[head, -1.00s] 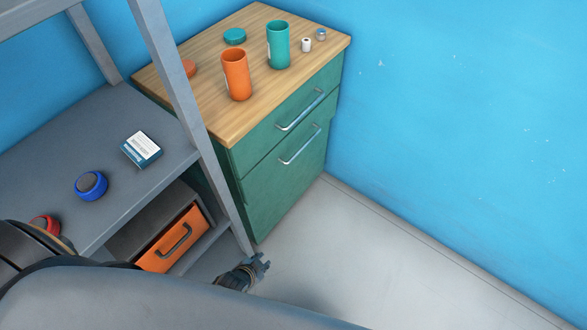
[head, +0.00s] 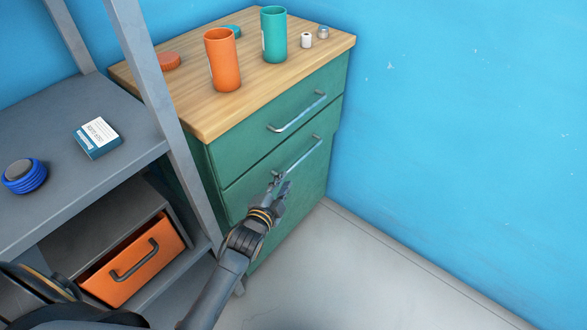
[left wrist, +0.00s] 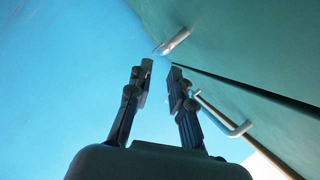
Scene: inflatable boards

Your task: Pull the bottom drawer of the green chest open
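The green chest (head: 215,160) stands against the blue wall, with two drawers, each with a metal bar handle. The bottom drawer (head: 290,205) looks shut. Its handle (head: 303,153) runs slanting along its upper part. My left gripper (head: 279,184) is at the near, left end of this handle in the head view; contact cannot be told there. In the left wrist view, the fingers (left wrist: 160,72) are apart with nothing between them. A bar handle (left wrist: 174,40), seemingly the bottom one, lies just beyond the tips. Another handle (left wrist: 228,118) is right of them. My right gripper is out of view.
An orange cup (head: 223,62), a teal cup (head: 273,36) and small items stand on the wooden top. A grey shelf (head: 60,180) with an orange drawer (head: 133,272) stands close on the left. Clear floor (head: 370,275) lies right of my arm.

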